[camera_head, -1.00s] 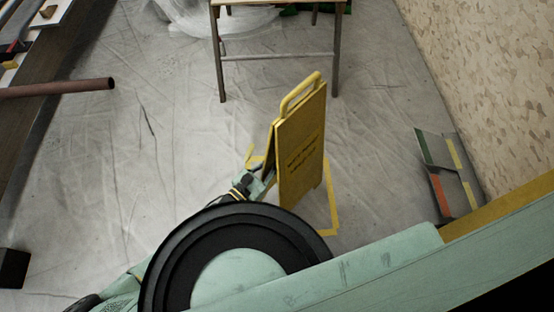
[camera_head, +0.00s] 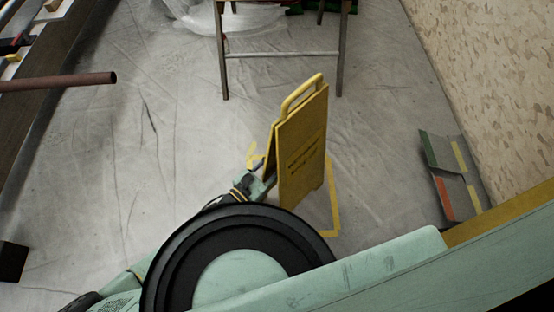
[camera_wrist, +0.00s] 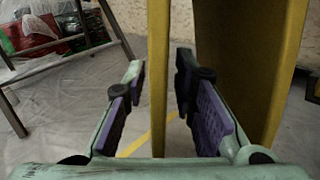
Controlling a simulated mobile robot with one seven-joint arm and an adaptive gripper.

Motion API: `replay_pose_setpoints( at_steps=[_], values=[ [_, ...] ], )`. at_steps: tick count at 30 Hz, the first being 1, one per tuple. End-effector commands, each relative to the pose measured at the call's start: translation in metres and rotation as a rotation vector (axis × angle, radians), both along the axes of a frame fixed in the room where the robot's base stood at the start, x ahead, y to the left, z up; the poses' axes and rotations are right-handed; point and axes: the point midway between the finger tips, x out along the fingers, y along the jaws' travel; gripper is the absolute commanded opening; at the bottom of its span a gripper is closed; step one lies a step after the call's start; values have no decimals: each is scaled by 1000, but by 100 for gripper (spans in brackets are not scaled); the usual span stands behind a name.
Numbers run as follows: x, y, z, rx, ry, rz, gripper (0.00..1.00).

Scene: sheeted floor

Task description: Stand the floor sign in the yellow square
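The yellow floor sign (camera_head: 303,150) stands upright on the floor, handle at the top, its two panels spread apart at the bottom. The yellow square (camera_head: 334,200) is a tape outline on the floor around the sign's foot; the sign and my arm hide much of it. My gripper (camera_head: 262,184) is at the sign's left side, low down. In the wrist view my gripper (camera_wrist: 160,100) is open, its purple pads apart. A narrow yellow edge of the sign (camera_wrist: 159,60) shows between the fingers, with a gap on both sides. The wider panel is to the right.
A trestle-like stand (camera_head: 283,54) is behind the sign. A bent panel with coloured strips (camera_head: 452,178) lies on the right near the wall (camera_head: 500,80). A brown pipe (camera_head: 60,82) juts in from the left. The sheeted floor left of the sign is clear.

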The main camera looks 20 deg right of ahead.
Motion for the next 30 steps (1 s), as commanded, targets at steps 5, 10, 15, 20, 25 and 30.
replay_pose_setpoints(
  at_steps=[5,10,15,20,25,30],
  values=[
    [0,0,0,0,0,0,26],
    [0,0,4,0,-1,1,26],
    [-11,23,2,6,1,2,26],
    [-28,54,6,4,1,4,26],
    [-45,84,8,2,1,4,26],
    [-54,100,5,1,0,1,26]
  ],
)
